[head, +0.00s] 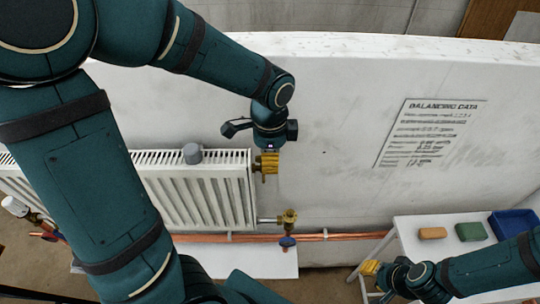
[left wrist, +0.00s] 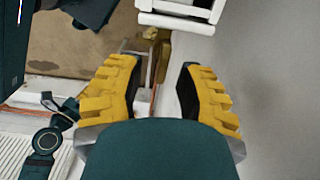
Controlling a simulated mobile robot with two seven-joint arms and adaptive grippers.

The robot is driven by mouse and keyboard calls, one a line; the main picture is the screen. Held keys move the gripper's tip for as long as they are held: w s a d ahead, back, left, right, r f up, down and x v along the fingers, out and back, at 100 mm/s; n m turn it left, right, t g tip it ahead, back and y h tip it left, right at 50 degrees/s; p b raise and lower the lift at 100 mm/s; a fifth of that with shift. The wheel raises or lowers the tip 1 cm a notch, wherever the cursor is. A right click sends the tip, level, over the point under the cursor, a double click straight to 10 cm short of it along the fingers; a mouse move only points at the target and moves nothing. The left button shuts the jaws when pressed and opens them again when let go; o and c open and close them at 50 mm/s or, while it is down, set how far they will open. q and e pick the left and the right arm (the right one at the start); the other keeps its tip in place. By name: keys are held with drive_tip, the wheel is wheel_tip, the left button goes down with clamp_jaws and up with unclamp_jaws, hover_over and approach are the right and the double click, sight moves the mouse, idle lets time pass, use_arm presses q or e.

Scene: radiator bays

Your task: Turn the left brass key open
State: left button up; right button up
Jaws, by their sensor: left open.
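My left gripper (head: 266,164) is open, with its yellow fingers pointing down beside the top right end of the white radiator (head: 205,195). In the left wrist view, its two fingers (left wrist: 160,90) stand apart with nothing clearly held between them. A brass fitting (head: 288,217) with a blue handle (head: 287,241) sits lower down, right of the radiator and apart from the gripper. A brass piece (left wrist: 163,60) shows beyond the fingers in the left wrist view. I cannot make out a separate left brass key.
A grey knob (head: 192,153) stands on the radiator's top. Copper pipes (head: 335,237) run low along the wall.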

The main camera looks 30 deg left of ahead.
use_arm(q)
drive_tip(key=shift+o, duration=0.3)
clamp_jaws()
drive_tip(key=n, duration=0.3)
drive_tip(key=a+n+b, duration=0.1)
drive_tip(key=n, duration=0.7)
drive_tip(key=shift+w+a, duration=0.15)
drive_tip(key=shift+w, duration=0.2)
drive_tip(key=shift+n, duration=0.4)
drive_tip(key=shift+c, duration=0.4)
unclamp_jaws()
